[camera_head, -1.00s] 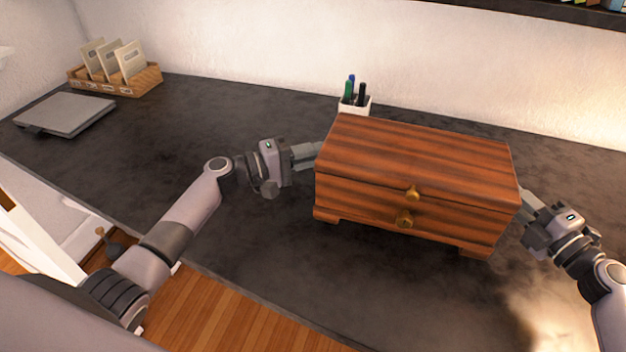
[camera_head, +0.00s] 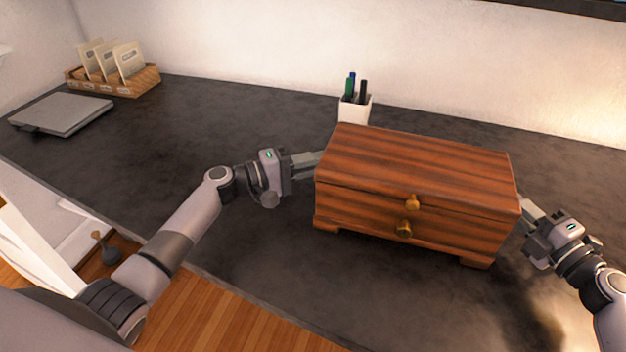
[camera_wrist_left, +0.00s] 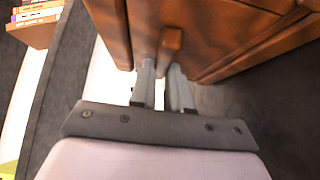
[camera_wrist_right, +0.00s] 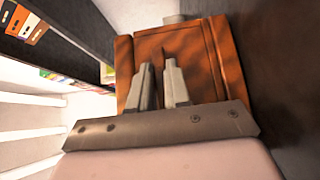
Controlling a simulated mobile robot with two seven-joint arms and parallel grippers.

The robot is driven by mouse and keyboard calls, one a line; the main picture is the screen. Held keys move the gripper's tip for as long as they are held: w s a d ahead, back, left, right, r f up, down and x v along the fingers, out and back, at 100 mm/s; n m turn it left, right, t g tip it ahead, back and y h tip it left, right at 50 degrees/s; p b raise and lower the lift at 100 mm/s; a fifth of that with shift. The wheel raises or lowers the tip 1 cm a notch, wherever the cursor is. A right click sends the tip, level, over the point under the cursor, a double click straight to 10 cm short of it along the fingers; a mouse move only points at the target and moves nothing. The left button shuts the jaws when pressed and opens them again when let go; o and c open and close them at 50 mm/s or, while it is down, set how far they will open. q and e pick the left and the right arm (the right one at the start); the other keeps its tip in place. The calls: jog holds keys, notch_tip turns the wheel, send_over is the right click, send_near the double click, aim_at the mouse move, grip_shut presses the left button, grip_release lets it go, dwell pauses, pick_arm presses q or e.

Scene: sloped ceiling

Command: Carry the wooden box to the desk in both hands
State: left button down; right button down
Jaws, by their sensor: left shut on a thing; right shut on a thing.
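The wooden box (camera_head: 410,185) is reddish-brown and striped, with two brass knobs on its front. It is over the dark desk (camera_head: 270,240); I cannot tell whether its feet touch the top. My left gripper (camera_head: 312,163) is at the box's left end. In the left wrist view its fingers (camera_wrist_left: 163,88) are shut on a wooden handle (camera_wrist_left: 170,42). My right gripper (camera_head: 528,212) is at the right end. In the right wrist view its fingers (camera_wrist_right: 160,85) are shut at the box's end face (camera_wrist_right: 200,50); the held part is mostly hidden.
A white pen cup (camera_head: 354,107) stands close behind the box. A wooden card holder (camera_head: 118,80) and a closed grey laptop (camera_head: 62,114) are at the desk's far left. The desk between them and my left gripper is clear. A shelf edge (camera_head: 580,6) shows at the top right.

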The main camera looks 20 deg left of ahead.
jog(key=shift+w+d, duration=0.1)
pick_arm(q)
jog(key=c, duration=1.1)
grip_release()
jog(key=shift+s, duration=0.1)
pick_arm(e)
jog(key=c, duration=1.1)
grip_release()
jog(key=shift+s, duration=0.2)
pick_arm(q)
jog(key=shift+a, duration=0.1)
jog(key=v, duration=1.1)
jog(key=shift+s+a, duration=0.2)
jog(key=shift+a, duration=0.05)
jog(key=shift+s+a, duration=0.1)
pick_arm(e)
jog(key=shift+s+d+f, duration=0.15)
jog(key=shift+s+d, duration=0.15)
jog(key=shift+s, duration=0.05)
jog(key=v, duration=1.1)
jog(key=shift+a, duration=0.1)
pick_arm(q)
jog(key=shift+f, duration=0.1)
